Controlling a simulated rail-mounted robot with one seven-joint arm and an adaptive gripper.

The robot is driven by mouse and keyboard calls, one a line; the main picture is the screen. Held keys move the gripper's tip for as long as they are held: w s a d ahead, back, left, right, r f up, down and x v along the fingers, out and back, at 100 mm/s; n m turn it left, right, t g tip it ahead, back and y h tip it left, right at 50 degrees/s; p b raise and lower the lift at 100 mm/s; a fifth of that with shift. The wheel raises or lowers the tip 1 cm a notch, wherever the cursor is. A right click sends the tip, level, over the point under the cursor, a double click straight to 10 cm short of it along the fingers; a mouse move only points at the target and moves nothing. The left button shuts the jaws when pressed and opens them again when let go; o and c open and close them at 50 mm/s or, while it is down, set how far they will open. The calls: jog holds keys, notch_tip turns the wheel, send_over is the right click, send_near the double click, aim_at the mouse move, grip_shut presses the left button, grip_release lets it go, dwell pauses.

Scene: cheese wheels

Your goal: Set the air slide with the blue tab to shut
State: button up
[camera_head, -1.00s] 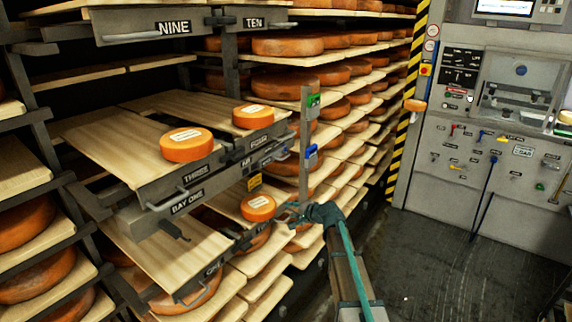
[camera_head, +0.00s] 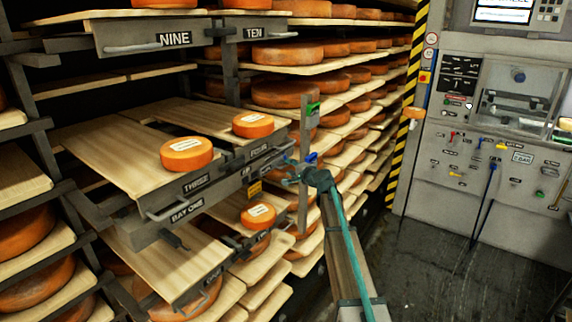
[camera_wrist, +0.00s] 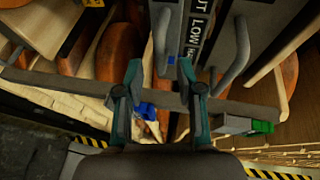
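A dark scale strip lettered "...UT", "LOW" (camera_wrist: 200,28) shows in the wrist view, ahead of my gripper. A small blue piece (camera_wrist: 171,60) is seen between the fingertips, near that strip's lower end; I cannot tell whether it is the slide's tab. A larger blue block (camera_wrist: 145,109) is on a grey post, behind the left finger; it also shows in the head view (camera_head: 311,158). My gripper (camera_wrist: 160,72) is open, its teal fingers apart with nothing clearly between them. In the head view my gripper (camera_head: 288,172) is at the post, near the shelf fronts.
The grey post (camera_head: 304,130) stands close beside my gripper and also carries a green block (camera_head: 313,108). Grey handles (camera_wrist: 236,50) flank the strip. Cheese wheels (camera_head: 187,153) rest on boards. A control panel (camera_head: 490,150) is at right, with open floor before it.

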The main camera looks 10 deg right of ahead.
aim_at(287, 165)
jog(key=shift+p+x, duration=0.35)
jog(key=shift+x, duration=1.5)
grip_shut()
